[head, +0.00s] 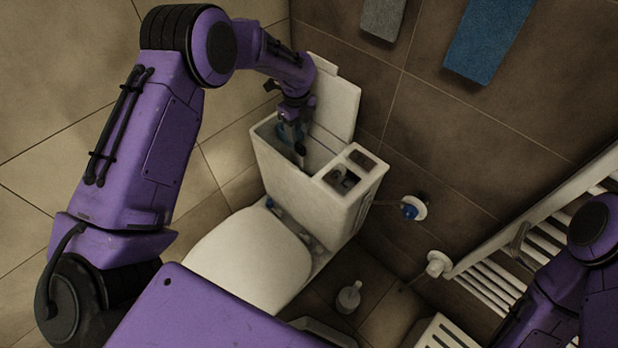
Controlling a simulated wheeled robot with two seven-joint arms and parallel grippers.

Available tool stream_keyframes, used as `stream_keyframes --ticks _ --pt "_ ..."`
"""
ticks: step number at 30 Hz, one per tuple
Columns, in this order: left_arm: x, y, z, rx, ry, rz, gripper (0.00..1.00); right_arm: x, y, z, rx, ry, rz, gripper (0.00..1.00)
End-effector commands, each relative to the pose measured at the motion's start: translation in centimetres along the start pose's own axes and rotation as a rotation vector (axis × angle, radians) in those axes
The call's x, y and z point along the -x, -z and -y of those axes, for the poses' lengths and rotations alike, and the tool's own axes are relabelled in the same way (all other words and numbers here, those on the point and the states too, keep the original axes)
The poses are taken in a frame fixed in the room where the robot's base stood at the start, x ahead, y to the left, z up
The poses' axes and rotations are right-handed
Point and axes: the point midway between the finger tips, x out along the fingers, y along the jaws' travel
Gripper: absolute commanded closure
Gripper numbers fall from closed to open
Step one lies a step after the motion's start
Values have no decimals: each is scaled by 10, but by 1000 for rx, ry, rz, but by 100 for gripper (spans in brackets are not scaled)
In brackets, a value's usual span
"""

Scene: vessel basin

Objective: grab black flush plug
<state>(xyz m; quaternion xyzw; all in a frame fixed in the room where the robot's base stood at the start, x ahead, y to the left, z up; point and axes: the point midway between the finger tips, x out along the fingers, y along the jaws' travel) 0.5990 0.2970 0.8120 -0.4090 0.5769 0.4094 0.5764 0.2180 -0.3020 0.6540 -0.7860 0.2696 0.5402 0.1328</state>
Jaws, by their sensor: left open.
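The white toilet cistern (285,184) stands open against the tiled wall. My left gripper (297,146) reaches down into its left opening from above. It is open, and its fingers are small and dark against the shadowed inside. I cannot make out the black flush plug for certain; the gripper and the cistern walls hide much of the inside. A blue part (268,131) shows in the opening beside the gripper.
The cistern lid (338,98) stands upright behind the opening. The toilet lid (250,262) is closed in front. A blue-and-white valve (410,209) sits on the wall to the right, near a white towel radiator (550,236).

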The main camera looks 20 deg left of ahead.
Motion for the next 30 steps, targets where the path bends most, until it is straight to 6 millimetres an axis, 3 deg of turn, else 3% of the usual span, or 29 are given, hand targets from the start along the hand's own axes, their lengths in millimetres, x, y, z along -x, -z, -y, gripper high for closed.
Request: stream_keyframes --ticks 15,23,27,30 --pt "-79 6 -2 1 1 1 53 20 9 -2 0 0 0 57" --pt "-84 6 -2 1 2 1 53 20 8 -2 0 0 0 57" --pt "-84 6 -2 1 2 1 99 20 8 -2 0 0 0 57" --pt "-84 6 -2 1 2 1 100 20 8 -2 0 0 0 57"
